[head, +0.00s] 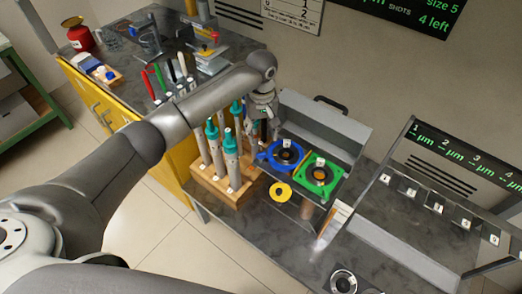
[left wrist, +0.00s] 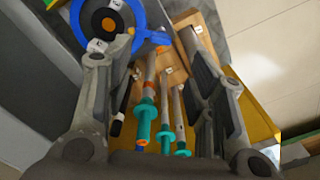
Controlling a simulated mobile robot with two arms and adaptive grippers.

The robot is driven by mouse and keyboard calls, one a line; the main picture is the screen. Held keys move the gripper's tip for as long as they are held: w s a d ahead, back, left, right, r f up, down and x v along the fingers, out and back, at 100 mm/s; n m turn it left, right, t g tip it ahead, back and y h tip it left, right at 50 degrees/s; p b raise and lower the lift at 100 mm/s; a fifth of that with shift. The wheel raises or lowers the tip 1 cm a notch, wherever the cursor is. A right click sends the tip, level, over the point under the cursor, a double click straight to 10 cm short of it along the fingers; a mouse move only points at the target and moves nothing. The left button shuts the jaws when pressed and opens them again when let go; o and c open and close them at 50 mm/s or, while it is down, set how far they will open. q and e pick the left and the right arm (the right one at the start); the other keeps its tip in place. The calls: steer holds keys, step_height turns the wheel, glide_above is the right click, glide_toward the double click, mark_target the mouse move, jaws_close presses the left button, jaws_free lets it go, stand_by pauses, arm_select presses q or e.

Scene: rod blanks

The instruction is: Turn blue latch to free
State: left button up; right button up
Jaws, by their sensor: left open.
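The blue latch (head: 273,162) is a blue ring with a short handle, around a dark round port on the grey box; a green latch (head: 320,187) sits to its right. In the left wrist view the blue latch (left wrist: 137,22) is at the upper left, its handle pointing right. My left gripper (head: 266,128) is above and beside the latch on its left, partly hiding the box edge. In the left wrist view the left gripper (left wrist: 158,48) is open, with the handle tip between its fingers; I cannot tell whether they touch. My right gripper is out of view.
A wooden rack (head: 207,180) of teal-collared rods stands close left of the box. A clear-sided case (head: 400,215) with numbered slots stands right.

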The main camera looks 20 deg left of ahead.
mark_target(261, 153)
arm_select(q)
step_height(261, 153, down, 10)
steer(key=shift+w+a+f, duration=0.1)
steer(key=shift+a+f, duration=0.05)
steer(key=shift+f, duration=0.1)
steer(key=shift+c, duration=0.4)
steer(key=c, duration=0.9)
